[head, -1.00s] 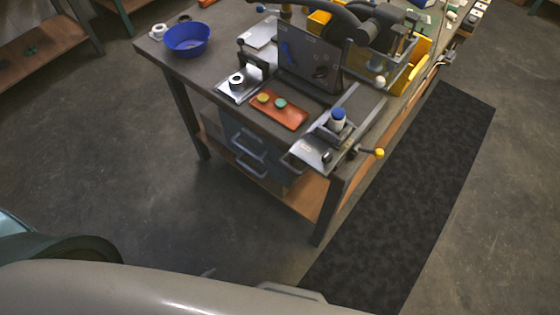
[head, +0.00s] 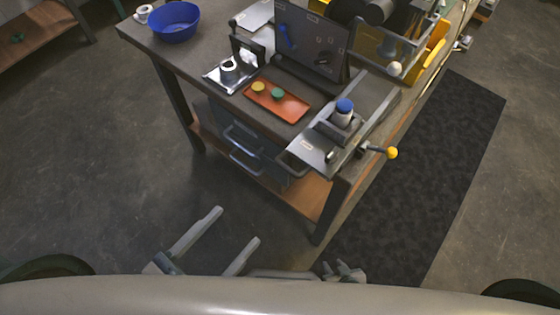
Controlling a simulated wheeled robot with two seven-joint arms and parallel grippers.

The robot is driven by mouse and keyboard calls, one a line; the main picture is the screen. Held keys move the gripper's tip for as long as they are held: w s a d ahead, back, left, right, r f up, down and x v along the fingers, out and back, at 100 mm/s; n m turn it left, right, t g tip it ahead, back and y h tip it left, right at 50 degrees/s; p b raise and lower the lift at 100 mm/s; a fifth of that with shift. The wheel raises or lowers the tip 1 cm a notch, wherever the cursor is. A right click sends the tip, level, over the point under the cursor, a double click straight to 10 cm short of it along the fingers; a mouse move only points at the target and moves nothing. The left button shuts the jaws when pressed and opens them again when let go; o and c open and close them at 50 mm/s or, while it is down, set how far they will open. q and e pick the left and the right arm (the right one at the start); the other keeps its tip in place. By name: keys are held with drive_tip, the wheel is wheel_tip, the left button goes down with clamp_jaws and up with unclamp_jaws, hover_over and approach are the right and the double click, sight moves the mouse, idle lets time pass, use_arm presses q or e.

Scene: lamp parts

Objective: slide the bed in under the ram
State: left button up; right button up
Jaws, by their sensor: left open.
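At the bench's near right corner is a metal slide plate (head: 308,150), apparently the bed, with a grey loop handle at its front. I cannot clearly make out the ram. My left gripper (head: 237,225) is open and empty, over the floor in front of the bench, apart from the plate. My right gripper (head: 346,270) shows only in part at the bottom, largely hidden by my body; its jaws are unclear.
Beyond are a small metal stand (head: 215,79), an upright dark panel (head: 312,45) and a blue bowl (head: 173,22). Bare floor lies before the bench; a dark mat (head: 430,170) lies right.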

use_arm(q)
drive_tip(key=shift+s+r, duration=0.1)
drive_tip(key=shift+r, duration=0.6)
use_arm(e)
drive_tip(key=shift+w+a+r, duration=0.1)
drive_tip(key=shift+w, duration=0.1)
use_arm(q)
drive_tip(key=shift+d, duration=0.1)
drive_tip(key=p, duration=0.2)
approach(287, 167)
drive_tip(key=x, duration=0.5)
drive_tip(key=p+x, duration=0.1)
drive_tip(key=x, duration=0.2)
drive_tip(key=shift+f, duration=0.2)
drive_tip(key=shift+p+x, duration=0.3)
drive_tip(key=shift+x, duration=0.65)
use_arm(e)
drive_tip(key=shift+s+d+f, duration=0.15)
drive_tip(key=shift+s, duration=0.6)
drive_tip(key=shift+s+d+f, duration=0.1)
drive_tip(key=shift+s, duration=0.6)
drive_tip(key=shift+s+d+f, duration=0.15)
drive_tip(key=shift+s, duration=0.6)
use_arm(q)
drive_tip(key=shift+f, duration=0.15)
drive_tip(key=shift+c, duration=0.3)
